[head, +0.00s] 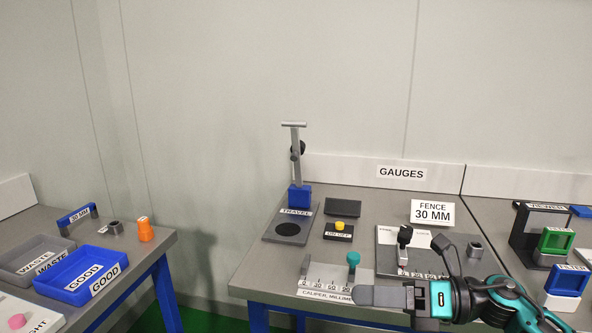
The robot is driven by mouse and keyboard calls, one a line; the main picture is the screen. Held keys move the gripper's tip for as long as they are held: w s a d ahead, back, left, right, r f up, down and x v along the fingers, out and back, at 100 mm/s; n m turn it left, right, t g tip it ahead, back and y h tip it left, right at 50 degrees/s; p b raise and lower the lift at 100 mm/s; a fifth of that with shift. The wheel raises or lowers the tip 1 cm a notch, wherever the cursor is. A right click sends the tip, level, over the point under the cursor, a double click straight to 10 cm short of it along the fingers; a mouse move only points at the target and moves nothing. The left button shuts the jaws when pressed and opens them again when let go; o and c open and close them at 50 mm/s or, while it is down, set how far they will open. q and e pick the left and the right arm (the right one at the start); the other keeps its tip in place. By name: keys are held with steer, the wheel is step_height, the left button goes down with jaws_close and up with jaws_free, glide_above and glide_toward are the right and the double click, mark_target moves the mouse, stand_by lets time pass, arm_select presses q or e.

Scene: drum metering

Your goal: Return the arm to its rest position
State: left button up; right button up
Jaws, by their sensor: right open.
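My right arm comes in from the lower right, teal and black. Its gripper (366,296) points left over the front edge of the gauge table (290,272). The grey fingers overlap the right end of the caliper plate (318,278) in the picture; I cannot tell whether they touch it. The jaws are open, and I see nothing held between them. My left gripper is out of view.
The gauge table also bears a travel gauge stand (298,197), a yellow-button block (339,231), and a "FENCE 30 MM" sign (432,213). Green and blue-white stands are at right. A left table has a grey waste bin (30,252) and blue good bin (75,277). A floor gap separates the tables.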

steer(key=s+d+f+n+t+h, duration=0.2)
steer(key=s+f+n+h, duration=0.3)
steer(key=f+n, duration=0.3)
steer(key=s+d+f+n+t+h+p, duration=0.1)
steer(key=s+d+f+n+t+h, duration=0.1)
steer(key=s+f+n+h, duration=0.3)
steer(key=s+d+f+n+t+h+p, duration=0.1)
steer(key=s+f+n+h, duration=0.4)
steer(key=f+n, duration=0.7)
steer(key=d+n+t, duration=0.1)
steer(key=n+t, duration=0.1)
steer(key=n, duration=0.4)
steer(key=shift+s+f+t, duration=0.2)
steer(key=shift+s+t, duration=0.05)
steer(key=shift+t, duration=0.15)
